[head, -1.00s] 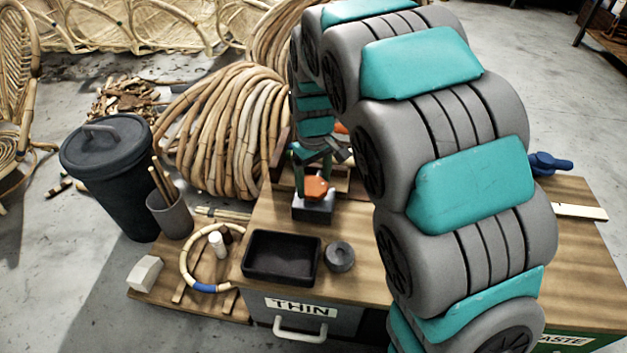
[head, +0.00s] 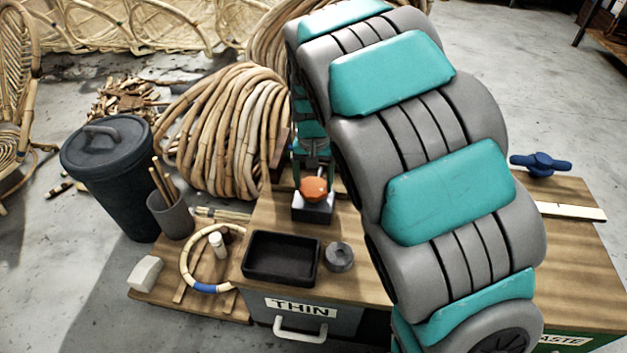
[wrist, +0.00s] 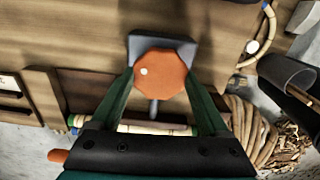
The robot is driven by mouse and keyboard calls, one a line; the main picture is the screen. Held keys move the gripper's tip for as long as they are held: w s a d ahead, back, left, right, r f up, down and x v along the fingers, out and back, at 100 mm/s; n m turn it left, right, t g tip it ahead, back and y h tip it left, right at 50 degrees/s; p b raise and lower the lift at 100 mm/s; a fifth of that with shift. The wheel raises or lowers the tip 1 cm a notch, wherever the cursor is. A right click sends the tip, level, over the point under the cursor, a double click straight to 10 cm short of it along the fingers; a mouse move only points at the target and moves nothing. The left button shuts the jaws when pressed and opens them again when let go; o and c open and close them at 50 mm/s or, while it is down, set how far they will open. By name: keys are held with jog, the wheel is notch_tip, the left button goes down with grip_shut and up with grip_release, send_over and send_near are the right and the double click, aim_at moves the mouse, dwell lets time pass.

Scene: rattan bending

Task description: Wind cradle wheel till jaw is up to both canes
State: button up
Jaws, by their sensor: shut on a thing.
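The orange, many-sided wheel (wrist: 160,76) has one white dot near its left edge in the wrist view. It sits on a dark grey block (wrist: 140,44), with a grey shaft on its near side. In the head view the wheel (head: 314,189) stands above the same block (head: 312,213). My gripper (wrist: 161,82) is shut on the wheel, one green finger at each side. Light canes (wrist: 150,129) with green and blue bands lie across behind my fingers, partly hidden. I cannot tell the gap between jaw and canes.
A black tray (head: 281,281) and a grey ring-shaped weight (head: 339,257) stand near the bench's front edge. A blue clamp-like handle (head: 540,163) is at the right. A cane coil (head: 220,130) and dark bin (head: 108,175) stand at the left.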

aim_at(313, 186)
jog(key=shift+m, duration=0.3)
jog(key=o, duration=1.2)
jog(key=shift+o, duration=0.2)
jog(key=shift+r, duration=0.15)
notch_tip(313, 186, up, 7)
jog(key=shift+w+f, duration=0.1)
jog(key=shift+f, duration=0.1)
jog(key=shift+r, duration=0.5)
